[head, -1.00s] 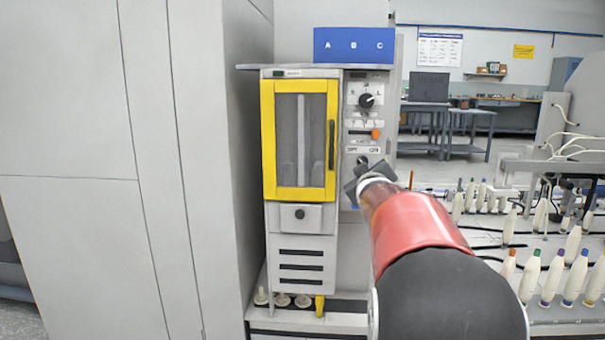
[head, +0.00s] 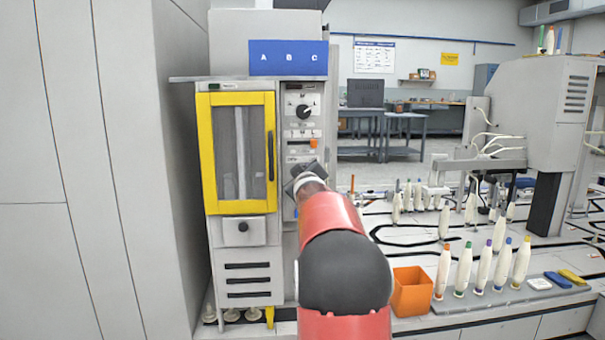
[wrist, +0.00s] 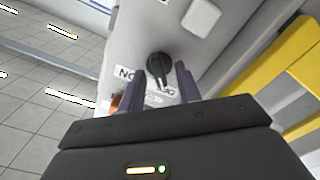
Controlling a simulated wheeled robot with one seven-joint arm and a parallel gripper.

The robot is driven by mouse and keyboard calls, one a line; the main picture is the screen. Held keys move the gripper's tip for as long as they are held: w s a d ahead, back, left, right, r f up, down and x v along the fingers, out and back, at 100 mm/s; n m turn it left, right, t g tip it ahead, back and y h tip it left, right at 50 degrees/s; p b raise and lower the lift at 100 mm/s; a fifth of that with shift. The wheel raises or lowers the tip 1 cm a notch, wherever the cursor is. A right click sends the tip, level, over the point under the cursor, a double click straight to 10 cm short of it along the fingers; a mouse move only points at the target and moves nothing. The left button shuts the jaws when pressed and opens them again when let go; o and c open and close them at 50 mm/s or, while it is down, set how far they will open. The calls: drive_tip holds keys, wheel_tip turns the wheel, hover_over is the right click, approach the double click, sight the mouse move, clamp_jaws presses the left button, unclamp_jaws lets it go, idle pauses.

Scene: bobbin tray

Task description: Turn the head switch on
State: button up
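The switch is a black rotary knob (wrist: 157,68) on the cabinet's pale front panel, seen close in the wrist view. An "ON" label (wrist: 126,73) sits beside it; the other label is partly covered by a finger. My gripper (wrist: 162,80) is open, with one dark finger on each side of the knob. The right finger looks very near it; I cannot tell if they touch. In the head view my gripper (head: 304,176) is at the panel and hides this knob.
The cabinet's yellow-framed door (head: 204,150) is just left of the panel. An upper dial (head: 303,111) and an orange button (head: 313,143) sit above my gripper. An orange bin (head: 411,292) and several bobbins (head: 463,270) stand on the right.

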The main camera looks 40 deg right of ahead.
clamp_jaws()
drive_tip(key=shift+s+d+m+b, duration=0.15)
drive_tip(key=shift+m+b, duration=1.15)
drive_tip(key=shift+m, duration=2.6)
drive_tip(key=shift+s+d+m+b, duration=0.15)
drive_tip(key=shift+m+b, duration=1.15)
drive_tip(key=shift+m, duration=2.6)
drive_tip(key=shift+w+m, duration=0.1)
drive_tip(key=shift+m, duration=0.2)
unclamp_jaws()
